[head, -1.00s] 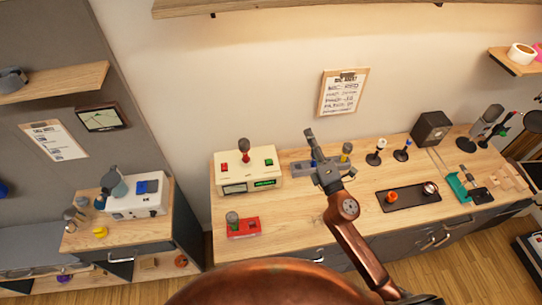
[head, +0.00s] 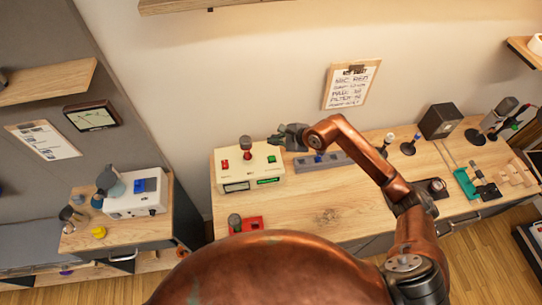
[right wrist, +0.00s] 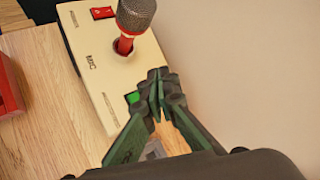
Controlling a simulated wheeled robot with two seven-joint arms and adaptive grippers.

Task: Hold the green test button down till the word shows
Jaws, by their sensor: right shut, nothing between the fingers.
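The cream mic tester box (head: 236,178) stands on the workbench in the head view. Its green button (head: 271,158) is on the right of its top and also shows in the right wrist view (right wrist: 132,97), partly beside my fingers. My right gripper (head: 273,140) is shut and empty, just behind the button in the head view; its fingertips also show in the right wrist view (right wrist: 158,92), beside the button. They look apart from it; the height is unclear. A lit green display (head: 268,181) is on the box front, its text too small to read. My left gripper is out of view.
A microphone (head: 246,146) stands upright in the box, between the green button and a red switch (head: 225,164). A grey strip (head: 312,164) lies right of the box. A red block (head: 251,224) sits in front. A clipboard (head: 351,84) hangs on the wall.

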